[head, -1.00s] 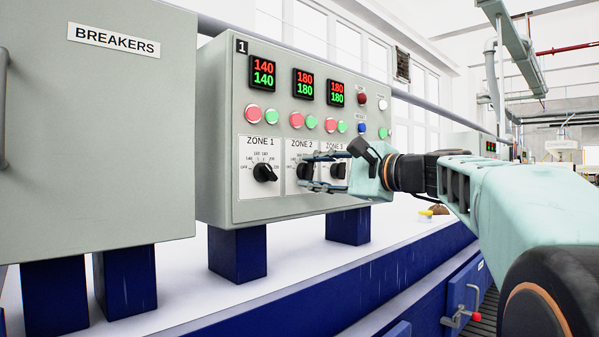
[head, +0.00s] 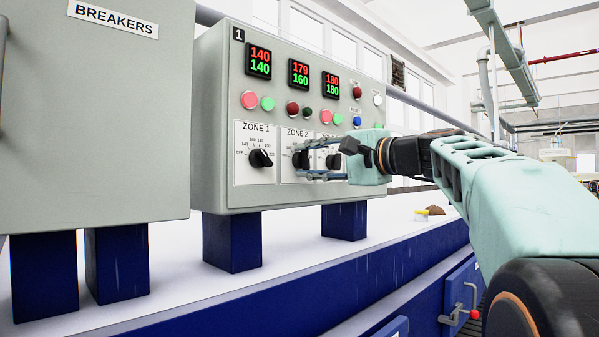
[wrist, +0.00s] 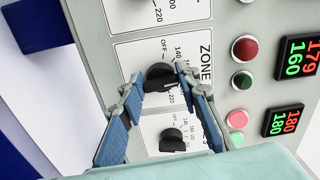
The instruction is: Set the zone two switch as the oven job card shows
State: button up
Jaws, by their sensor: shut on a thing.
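The zone two switch is a black knob (wrist: 160,73) on a white dial plate in the wrist view. My gripper (wrist: 163,90) has its two blue fingers closed on this knob from both sides. In the head view my gripper (head: 301,161) reaches the ZONE 2 plate (head: 290,177) from the right and partly covers the knob. The zone two display (head: 299,74) reads 179 in red above 160 in green. Its red and green lamps (head: 293,109) are dark. The knob's exact pointing is hard to read. No oven job card shows.
The ZONE 1 knob (head: 260,158) is to the left, under a display of 140 over 140. The ZONE 3 knob (wrist: 172,140) is close beside my fingers; its display (head: 332,86) reads 180 over 180. A BREAKERS cabinet (head: 100,130) stands at the left.

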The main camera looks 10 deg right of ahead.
jog(key=shift+f+n+b, duration=0.1)
jog(key=shift+n+b, duration=0.5)
jog(key=shift+n, duration=0.2)
jog(key=o, duration=1.2)
jog(key=shift+c, duration=0.2)
jog(key=v, duration=1.2)
